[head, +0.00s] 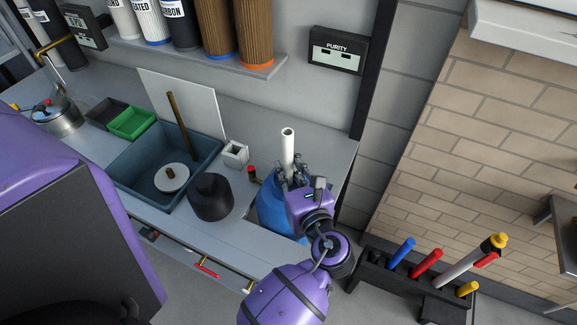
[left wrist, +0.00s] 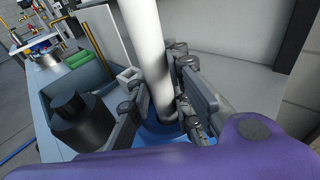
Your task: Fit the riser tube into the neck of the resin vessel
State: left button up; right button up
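The riser tube (head: 288,142) is a white, hollow tube standing nearly upright in the head view. It also shows large in the left wrist view (left wrist: 146,45), slightly tilted. My left gripper (head: 291,176) has its grey fingers on both sides of the tube's lower part and appears shut on it, as the left wrist view (left wrist: 158,103) also shows. The blue resin vessel (head: 268,208) stands directly below, partly hidden by my gripper and wrist. The tube's lower end is close to the vessel's top; whether it is inside the neck is hidden. My right gripper is not in view.
A blue sink (head: 125,190) holds a brass rod and a white disc. A small white square holder (head: 235,153) and green tray (head: 131,122) stand nearby. A dark rack (head: 400,285) holds coloured tubes.

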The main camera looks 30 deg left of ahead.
aim_at(288, 132)
pick_arm(q)
jog(key=o, duration=0.5)
jog(key=shift+f, duration=0.25)
notch_tip(288, 132, up, 15)
jog(key=p, duration=0.3)
jog(key=shift+p, duration=0.4)
jog(key=shift+f, duration=0.1)
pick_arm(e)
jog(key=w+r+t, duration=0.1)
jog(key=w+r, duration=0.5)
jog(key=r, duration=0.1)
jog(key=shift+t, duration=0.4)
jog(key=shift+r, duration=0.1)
